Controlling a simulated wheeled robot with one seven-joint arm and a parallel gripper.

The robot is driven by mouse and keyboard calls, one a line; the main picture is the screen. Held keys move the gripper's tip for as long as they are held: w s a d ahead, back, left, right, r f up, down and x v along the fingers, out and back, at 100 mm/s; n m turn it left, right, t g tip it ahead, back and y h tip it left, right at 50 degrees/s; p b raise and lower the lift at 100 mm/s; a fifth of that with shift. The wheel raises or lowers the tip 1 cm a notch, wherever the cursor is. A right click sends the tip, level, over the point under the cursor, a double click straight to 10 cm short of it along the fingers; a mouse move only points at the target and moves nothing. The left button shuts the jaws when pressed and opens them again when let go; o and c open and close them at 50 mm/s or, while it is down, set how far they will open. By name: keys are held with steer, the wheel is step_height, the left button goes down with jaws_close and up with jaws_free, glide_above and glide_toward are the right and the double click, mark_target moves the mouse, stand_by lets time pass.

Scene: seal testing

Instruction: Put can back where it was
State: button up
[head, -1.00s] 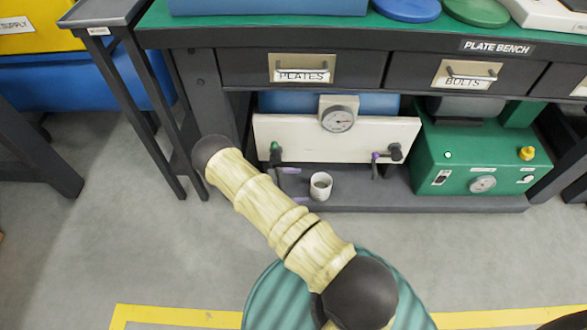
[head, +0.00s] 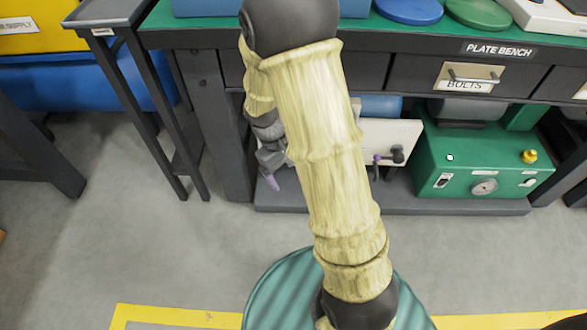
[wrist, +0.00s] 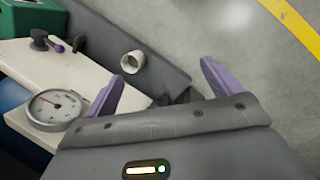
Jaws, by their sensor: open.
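A small white can (wrist: 132,61) shows in the wrist view near the outer edge of the grey lower shelf (wrist: 160,62). In the head view my arm hides the can. My gripper (wrist: 162,70) has its two purple fingers spread wide, with nothing between them. The can is beyond the left finger, apart from it. In the head view my gripper (head: 272,183) is partly hidden behind my arm and points downward at the left part of the lower shelf.
A white panel (head: 392,142) with valves and a gauge (wrist: 56,108) stands on the shelf. A green box (head: 480,160) stands to its right. The bench drawers (head: 462,77) overhang the shelf.

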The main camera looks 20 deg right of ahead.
steer(key=s+a+r+m+t+y, duration=0.1)
steer(key=s+r+m+t+y, duration=0.1)
steer(key=s+r+m+t, duration=0.2)
steer(key=s+r, duration=0.3)
steer(key=r, duration=0.2)
steer(key=shift+s+a+r+y, duration=0.2)
steer(key=shift+s+a+y, duration=0.05)
steer(key=shift+y, duration=0.05)
steer(key=w+p+v, duration=0.3)
steer(key=p+v, duration=1.3)
steer(key=w+r+p+v, duration=0.1)
steer(key=w+p+v, duration=0.2)
steer(key=p+v, duration=1.3)
steer(key=w+r+p+v, duration=0.1)
steer(key=w+p+v, duration=0.3)
steer(key=p+v, duration=1.2)
steer(key=shift+r+p, duration=0.2)
steer(key=shift+p, duration=0.5)
